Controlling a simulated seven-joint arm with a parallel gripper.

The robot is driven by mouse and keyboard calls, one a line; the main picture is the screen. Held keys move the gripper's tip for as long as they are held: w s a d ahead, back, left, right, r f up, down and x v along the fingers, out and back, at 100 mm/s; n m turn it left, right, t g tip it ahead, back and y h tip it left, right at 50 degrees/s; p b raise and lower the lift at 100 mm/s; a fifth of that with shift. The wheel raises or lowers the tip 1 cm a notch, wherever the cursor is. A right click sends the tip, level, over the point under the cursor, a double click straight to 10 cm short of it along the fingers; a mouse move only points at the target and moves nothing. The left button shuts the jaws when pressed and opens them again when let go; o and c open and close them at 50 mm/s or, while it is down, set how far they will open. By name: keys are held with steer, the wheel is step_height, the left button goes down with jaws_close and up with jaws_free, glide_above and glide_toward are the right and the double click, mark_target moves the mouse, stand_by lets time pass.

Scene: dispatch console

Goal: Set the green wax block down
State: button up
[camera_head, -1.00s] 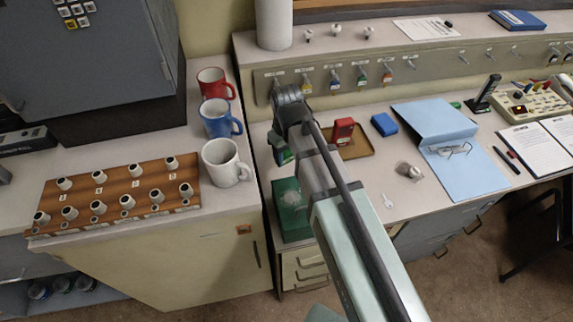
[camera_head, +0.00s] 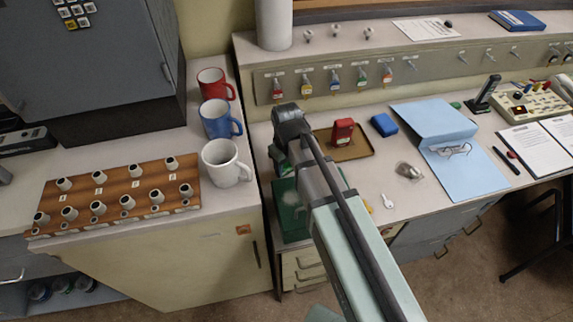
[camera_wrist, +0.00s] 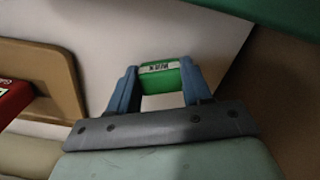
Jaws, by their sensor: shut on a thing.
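The green wax block (camera_wrist: 160,84), with a white label reading WAX, sits between the two blue-grey fingers of my gripper (camera_wrist: 157,76) in the wrist view. The fingers are shut on its sides. Pale desktop shows beyond it; I cannot tell whether the block touches it. In the head view my gripper (camera_head: 279,158) is at the left end of the desk, left of the brown tray, and my own arm and fingers largely hide the block.
The brown tray (camera_head: 359,152) holds a red block (camera_head: 342,131); a blue block (camera_head: 384,124) lies right of it. The white mug (camera_head: 222,165) is on the left counter. Some desktop near the gripper is clear.

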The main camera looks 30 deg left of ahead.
mark_target(287, 167)
steer(key=o, duration=1)
steer(key=shift+o, duration=0.2)
steer(key=shift+r, duration=0.1)
step_height(287, 167, up, 12)
